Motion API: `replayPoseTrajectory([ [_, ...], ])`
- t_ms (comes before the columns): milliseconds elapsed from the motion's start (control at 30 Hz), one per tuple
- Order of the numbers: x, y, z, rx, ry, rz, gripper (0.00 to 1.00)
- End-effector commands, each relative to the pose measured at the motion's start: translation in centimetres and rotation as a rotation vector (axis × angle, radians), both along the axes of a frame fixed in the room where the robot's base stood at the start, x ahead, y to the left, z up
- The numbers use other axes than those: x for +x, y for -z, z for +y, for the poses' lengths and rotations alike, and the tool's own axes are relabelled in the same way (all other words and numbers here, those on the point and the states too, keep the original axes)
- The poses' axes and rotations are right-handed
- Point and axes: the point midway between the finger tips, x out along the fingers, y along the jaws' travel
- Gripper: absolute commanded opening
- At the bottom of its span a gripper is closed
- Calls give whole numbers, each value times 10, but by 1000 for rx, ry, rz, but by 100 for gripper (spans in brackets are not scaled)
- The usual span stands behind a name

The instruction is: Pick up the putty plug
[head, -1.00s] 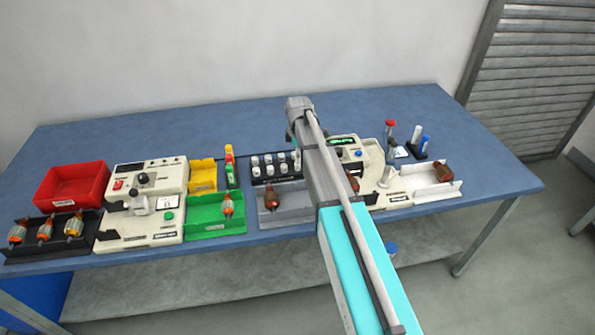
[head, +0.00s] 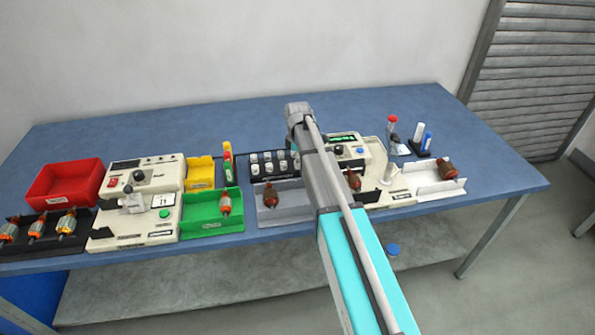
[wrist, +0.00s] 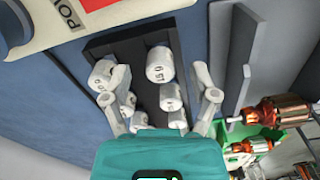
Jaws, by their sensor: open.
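Several white cylindrical plugs, which I take for the putty plugs, stand in a black rack (head: 272,177) in the middle of the bench; one is this plug (head: 268,157). In the wrist view the rack (wrist: 135,52) holds white plugs with small dark print, such as a large near one (wrist: 162,65) and one at the left (wrist: 107,72). My gripper (wrist: 163,105) is open, its fingers on either side of the rack, with plugs showing between them. I cannot tell whether a finger touches one. In the head view my arm hides the gripper and the rack's right side.
A grey tray (head: 290,200) with a brown armature is in front of the rack. A green tray (head: 213,224) and a yellow bin (head: 200,170) are to its left. A cream device (head: 350,150) is to its right. The bench behind is clear.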

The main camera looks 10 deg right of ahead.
Motion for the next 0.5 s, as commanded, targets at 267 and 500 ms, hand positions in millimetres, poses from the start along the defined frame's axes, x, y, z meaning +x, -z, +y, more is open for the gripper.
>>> replayPoseTrajectory([
  [267, 0, 11, 0, 0, 0, 0, 76],
  [500, 0, 10, 0, 0, 0, 0, 76],
])
